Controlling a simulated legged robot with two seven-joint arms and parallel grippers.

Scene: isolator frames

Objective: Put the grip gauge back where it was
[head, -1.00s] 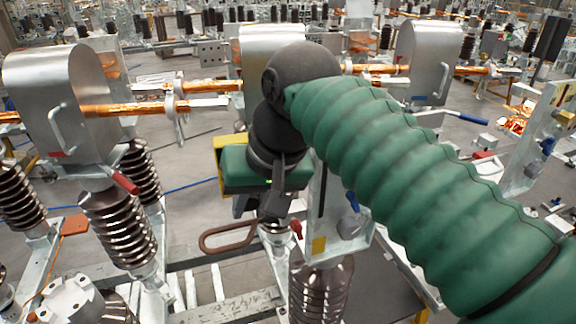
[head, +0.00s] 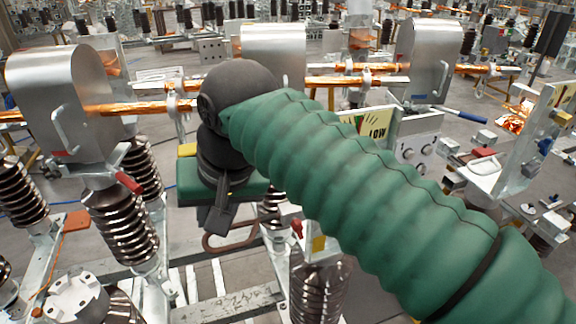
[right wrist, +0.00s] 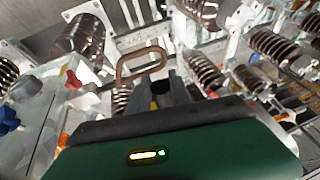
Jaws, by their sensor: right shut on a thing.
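My right gripper (head: 215,222) hangs at the end of the green-sleeved arm, left of the picture's middle in the head view. Its dark jaws are shut on a brown loop-shaped handle, which I take to be the grip gauge (head: 230,243). In the right wrist view the jaws (right wrist: 165,88) are at the bottom of the loop (right wrist: 127,66), which stands out beyond them. The held part is hidden between the jaws. The loop appears in the air above the metal frame. My left gripper is not in view.
Ribbed brown insulators (head: 123,225) and a rounded metal housing (head: 58,105) stand at left. A copper bar (head: 130,109) runs behind my wrist. A metal frame rail (head: 225,308) lies below the gripper.

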